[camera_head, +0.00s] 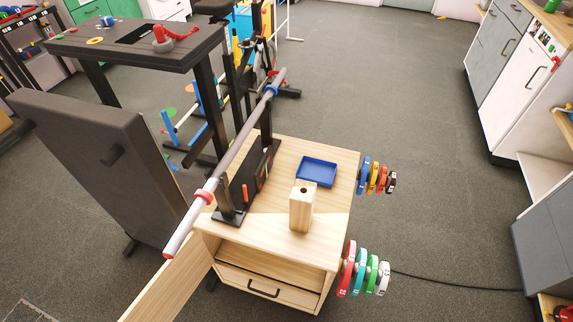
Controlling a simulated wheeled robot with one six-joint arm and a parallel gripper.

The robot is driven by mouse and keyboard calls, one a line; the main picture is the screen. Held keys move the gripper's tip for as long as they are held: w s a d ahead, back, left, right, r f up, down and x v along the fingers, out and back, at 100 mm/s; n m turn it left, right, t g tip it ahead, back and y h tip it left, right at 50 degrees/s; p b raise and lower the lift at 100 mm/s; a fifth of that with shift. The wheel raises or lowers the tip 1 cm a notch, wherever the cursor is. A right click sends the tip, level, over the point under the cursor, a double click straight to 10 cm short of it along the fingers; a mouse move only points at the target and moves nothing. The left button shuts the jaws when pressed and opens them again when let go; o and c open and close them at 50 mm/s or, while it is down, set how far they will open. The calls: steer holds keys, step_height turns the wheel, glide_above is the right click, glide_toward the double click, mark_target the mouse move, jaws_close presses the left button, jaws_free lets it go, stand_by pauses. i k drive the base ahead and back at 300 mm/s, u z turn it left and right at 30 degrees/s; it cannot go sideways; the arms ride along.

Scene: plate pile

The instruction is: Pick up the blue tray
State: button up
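The blue tray (317,172) is a shallow rectangular tray with a low rim. It lies flat on the light wooden top of a small cabinet (335,222), near the back of that top. It looks empty. A wooden block (301,208) with a hole in its top stands upright just in front of the tray and rises close to its front edge. My gripper is not in view.
A barbell (232,150) on a black rack runs diagonally left of the tray. Colored weight plates (376,178) hang off the cabinet's right side, with more plates (362,272) nearer. A dark bench (100,150) stands left. Grey floor (430,190) is open to the right, crossed by a black cable.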

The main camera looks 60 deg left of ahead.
mark_target(322, 173)
steer(key=u, duration=0.85)
steer(key=i, duration=0.85)
steer(key=u, duration=0.7)
